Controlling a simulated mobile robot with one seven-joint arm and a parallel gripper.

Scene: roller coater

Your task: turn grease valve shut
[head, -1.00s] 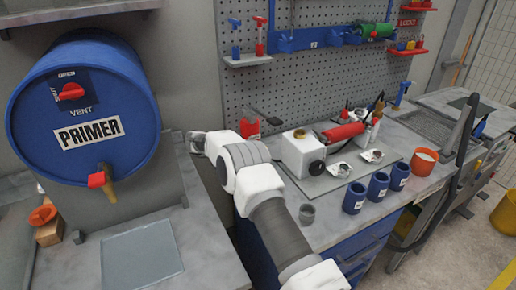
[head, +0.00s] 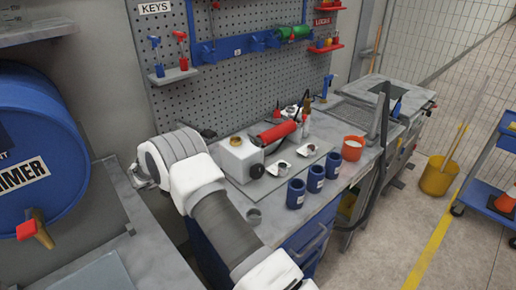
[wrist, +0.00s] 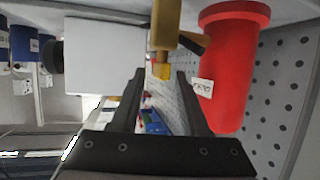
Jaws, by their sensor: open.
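In the wrist view my gripper (wrist: 164,75) is open, with its two dark fingers apart. A brass-coloured fitting (wrist: 165,25) comes down from the top edge, with its yellow end between the fingertips in the picture. A dark lever-like piece (wrist: 192,42) sticks out beside it towards a red cylinder (wrist: 230,65) with a small white tag, too blurred to read. The fitting looks like the grease valve, but I see no label naming it. I cannot tell how far it is from the fingers.
A white box (wrist: 105,55) with a dark knob stands close left of the fingers; it also shows in the head view (head: 238,158). The pegboard (wrist: 290,100) is close on the right. Blue cups (head: 296,193) line the bench front. A blue drum (head: 40,140) stands left.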

